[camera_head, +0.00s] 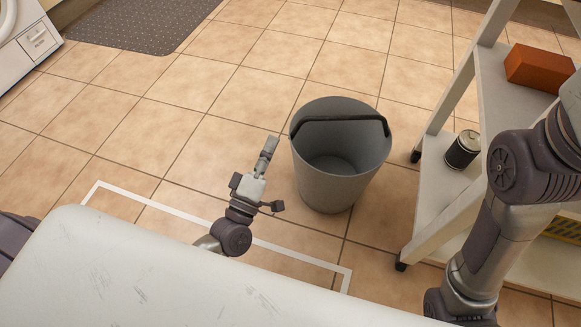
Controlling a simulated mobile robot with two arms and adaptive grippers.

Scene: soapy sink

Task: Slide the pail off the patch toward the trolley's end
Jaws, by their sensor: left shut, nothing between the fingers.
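A grey pail (343,184) with a dark handle stands upright on the tiled floor, and it looks empty inside. A white outline (190,217) marks a patch on the floor; its near part is hidden behind a white surface. The pail's base is beyond the outline's far line, apart from it. My left gripper (270,142) is shut and empty, just left of the pail; I cannot tell whether it touches the pail. The trolley (437,200) stands right of the pail with a gap between. My right arm crosses in front of the trolley; its gripper is out of view.
An orange brick (540,67) lies on the trolley's upper shelf and a dark can (462,150) stands on a lower one. A white scratched surface (150,275) fills the front. A grey mat (140,22) and a white appliance (25,40) are far left. The floor behind the pail is clear.

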